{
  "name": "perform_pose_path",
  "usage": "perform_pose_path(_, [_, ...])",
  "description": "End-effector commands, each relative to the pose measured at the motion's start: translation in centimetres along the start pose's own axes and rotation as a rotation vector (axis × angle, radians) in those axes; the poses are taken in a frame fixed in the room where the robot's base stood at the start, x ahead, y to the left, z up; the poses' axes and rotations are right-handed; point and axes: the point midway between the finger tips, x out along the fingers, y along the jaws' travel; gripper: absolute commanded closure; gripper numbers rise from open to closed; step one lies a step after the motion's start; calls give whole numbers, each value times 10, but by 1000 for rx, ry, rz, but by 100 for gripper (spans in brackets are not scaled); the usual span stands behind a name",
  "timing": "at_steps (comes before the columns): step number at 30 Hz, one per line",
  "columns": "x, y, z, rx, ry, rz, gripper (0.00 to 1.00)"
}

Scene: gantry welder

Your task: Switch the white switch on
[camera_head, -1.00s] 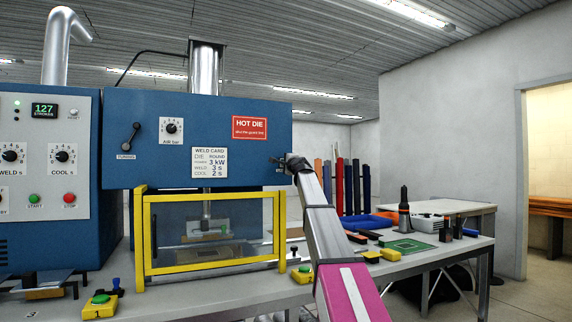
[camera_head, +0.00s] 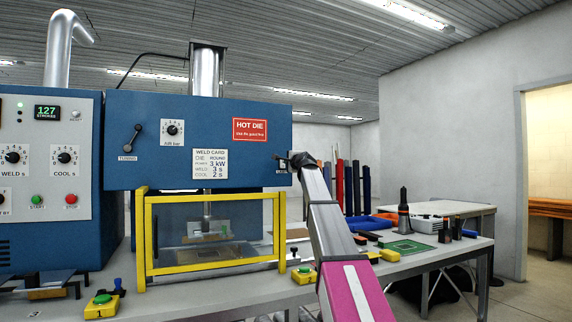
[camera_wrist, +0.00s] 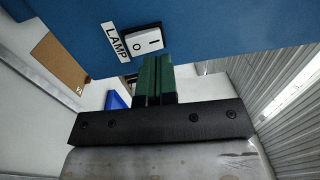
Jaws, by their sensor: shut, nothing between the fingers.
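The white switch (camera_wrist: 142,41) is a rocker marked O and I, on the blue machine panel beside a white LAMP label (camera_wrist: 116,42). In the wrist view my gripper (camera_wrist: 156,60), with green fingers, is shut and empty. Its fingertips are right by the switch's lower edge, near the I end. I cannot tell whether they touch it.
The yellow guard frame (camera_head: 210,267) stands below the machine head, left of my arm. Green-button boxes (camera_head: 101,305) sit on the bench.

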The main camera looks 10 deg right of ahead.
Motion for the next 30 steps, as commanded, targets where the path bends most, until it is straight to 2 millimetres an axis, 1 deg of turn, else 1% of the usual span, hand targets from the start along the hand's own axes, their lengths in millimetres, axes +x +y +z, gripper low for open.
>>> perform_pose_path(1, [-13,-2,1,-1,1,-2,100])
perform_pose_path(6, [-50,-9,2,-1,1,-1,100])
perform_pose_path(9, [-70,-14,1,-1,2,-3,100])
perform_pose_path(13, [-90,-18,1,0,1,-1,100])
perform_pose_path(15, [-96,-20,1,0,1,-1,100])
perform_pose_path(18, [-100,-22,1,0,1,-1,100])
perform_pose_path(30, [-100,-22,1,0,0,-1,100])
